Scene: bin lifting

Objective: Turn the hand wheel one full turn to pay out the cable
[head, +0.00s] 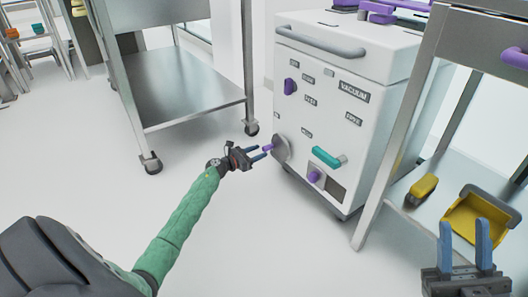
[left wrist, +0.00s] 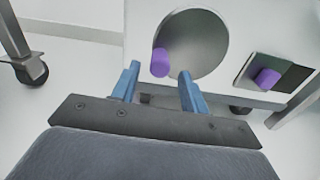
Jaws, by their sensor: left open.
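The hand wheel (head: 282,148) is a grey metal disc low on the left of the white machine's front. A purple crank knob (head: 268,148) sticks out from it. In the left wrist view the wheel (left wrist: 200,50) shows with the purple knob (left wrist: 160,63) at its left. My left gripper (head: 262,152) is open, its blue fingers pointing at the wheel, with the knob just beyond and between the fingertips in the wrist view. I cannot tell whether they touch. My right gripper (head: 464,245) is open and empty at the lower right. No cable is visible.
The white machine (head: 330,110) also carries a teal handle (head: 327,157), a purple knob (head: 314,177) and a purple dial (head: 290,86). A steel cart (head: 185,90) stands at left. A steel shelf at right holds a yellow dustpan (head: 478,222) and a yellow brush (head: 423,187). The floor between is clear.

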